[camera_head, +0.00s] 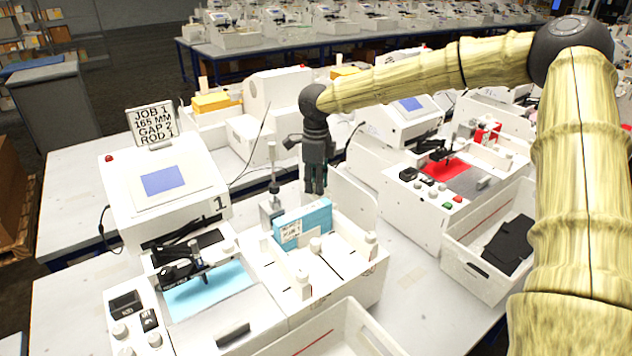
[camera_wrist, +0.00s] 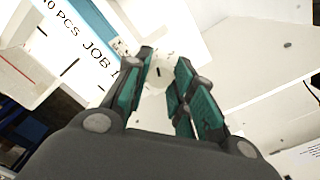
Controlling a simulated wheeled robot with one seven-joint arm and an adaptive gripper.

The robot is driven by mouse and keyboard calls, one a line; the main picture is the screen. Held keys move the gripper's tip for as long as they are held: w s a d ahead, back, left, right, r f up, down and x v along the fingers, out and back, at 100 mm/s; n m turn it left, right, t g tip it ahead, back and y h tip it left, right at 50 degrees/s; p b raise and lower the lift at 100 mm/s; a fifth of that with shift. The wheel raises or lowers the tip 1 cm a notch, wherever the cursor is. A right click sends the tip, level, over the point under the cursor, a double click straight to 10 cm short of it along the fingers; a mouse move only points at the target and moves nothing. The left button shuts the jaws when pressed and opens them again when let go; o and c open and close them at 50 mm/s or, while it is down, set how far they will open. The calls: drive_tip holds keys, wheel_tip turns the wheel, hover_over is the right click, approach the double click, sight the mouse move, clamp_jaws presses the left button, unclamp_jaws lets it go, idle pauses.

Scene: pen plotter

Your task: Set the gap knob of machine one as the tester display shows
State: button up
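Machine one (camera_head: 200,215), white with a "1" on its side, stands at the left in the head view. Its tilted display (camera_head: 163,180) is blue, with no readable text. A sign (camera_head: 152,125) on top reads JOB 1, 165 MM, GAP 2, ROD 1. Pale knobs (camera_head: 120,331) sit on its front panel by dark small displays (camera_head: 125,304); I cannot tell which is the gap knob. My gripper (camera_head: 315,190) points down above the right end of a blue box (camera_head: 303,222). In the wrist view its fingers (camera_wrist: 165,60) are apart, with nothing visibly held.
A white tray unit (camera_head: 345,285) with small posts holds the blue box. A thin upright stand (camera_head: 273,185) is behind it. A second machine with a red sheet (camera_head: 450,178) and a white bin (camera_head: 490,240) are to the right. My arm covers the right side.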

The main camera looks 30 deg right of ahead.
drive_tip(key=o, duration=0.5)
drive_tip(key=shift+d, duration=0.2)
drive_tip(key=shift+c, duration=0.2)
drive_tip(key=shift+a, duration=0.1)
wheel_tip(320, 180, up, 12)
idle(0.4)
